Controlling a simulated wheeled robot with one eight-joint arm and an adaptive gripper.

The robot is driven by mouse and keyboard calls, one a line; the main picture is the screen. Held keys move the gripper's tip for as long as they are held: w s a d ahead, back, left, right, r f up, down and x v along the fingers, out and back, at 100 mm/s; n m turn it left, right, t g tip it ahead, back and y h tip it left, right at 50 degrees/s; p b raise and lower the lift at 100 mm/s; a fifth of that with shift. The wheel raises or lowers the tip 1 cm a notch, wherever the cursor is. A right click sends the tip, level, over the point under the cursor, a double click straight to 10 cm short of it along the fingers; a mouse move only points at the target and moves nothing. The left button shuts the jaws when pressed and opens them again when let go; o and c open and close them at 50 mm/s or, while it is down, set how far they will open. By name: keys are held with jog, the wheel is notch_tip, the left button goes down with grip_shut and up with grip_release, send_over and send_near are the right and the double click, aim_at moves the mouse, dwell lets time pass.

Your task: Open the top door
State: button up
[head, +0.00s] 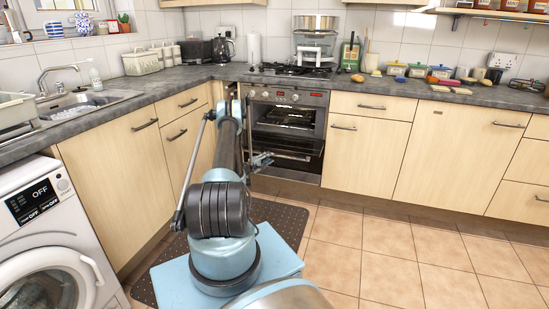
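The built-in oven (312,128) stands under the hob, in the back row of cupboards. Its upper section (288,117) looks dark, with rack-like lines in it. I cannot tell whether that is the open inside or door glass. A dark panel with a bar handle (293,156) shows below it. My arm rises in front of the oven's left side and hides part of it. My gripper (263,159) is small in the head view, at the oven's left, close to the handle's left end. Contact and finger opening are too small to tell.
A hob (290,70) with a steamer (315,45) sits above the oven. Wooden cupboards flank it. A dark mat (292,222) lies on the floor. The tiled floor (400,255) at right is clear.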

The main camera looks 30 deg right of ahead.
aim_at(277, 145)
jog(key=shift+x, duration=2.65)
jog(key=shift+a, duration=0.1)
grip_shut()
